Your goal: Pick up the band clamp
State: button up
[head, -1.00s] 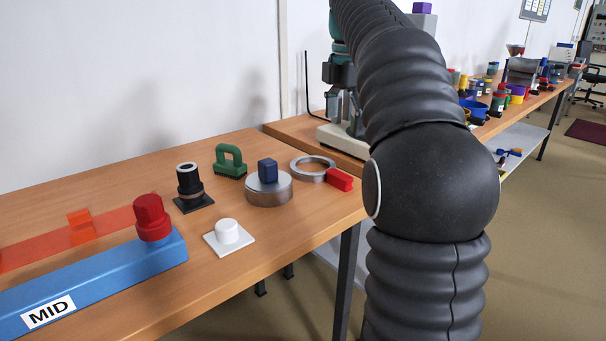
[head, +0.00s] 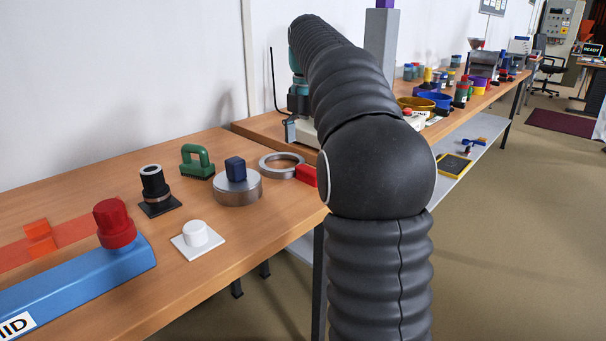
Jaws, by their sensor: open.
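The band clamp appears to be the flat grey metal ring (head: 266,167) with a red block at its right side, lying on the wooden table. The red block (head: 306,175) is partly covered by my arm in the head view. The ring lies just behind and right of a round metal disc. My arm rises on the right and bends away toward the back wall. My gripper cannot be made out, so its place relative to the ring does not show.
Near the ring stand a metal disc with a dark blue cube (head: 236,170), a green handle (head: 197,161), a black cylinder (head: 154,184) and a white knob (head: 195,235). A blue beam with a red knob (head: 115,224) lies at front left. Open floor (head: 520,240) is on the right.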

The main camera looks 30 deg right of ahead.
aim_at(308, 169)
jog(key=shift+w+d+f+b, duration=0.1)
jog(key=shift+f+b, duration=0.2)
jog(key=shift+f, duration=1.25)
jog(key=shift+w+d+f+b, duration=0.1)
jog(key=shift+f+b, duration=0.15)
jog(key=shift+f, duration=1.25)
jog(key=c, duration=1.1)
jog(key=shift+s+f, duration=0.1)
jog(key=shift+c, duration=0.6)
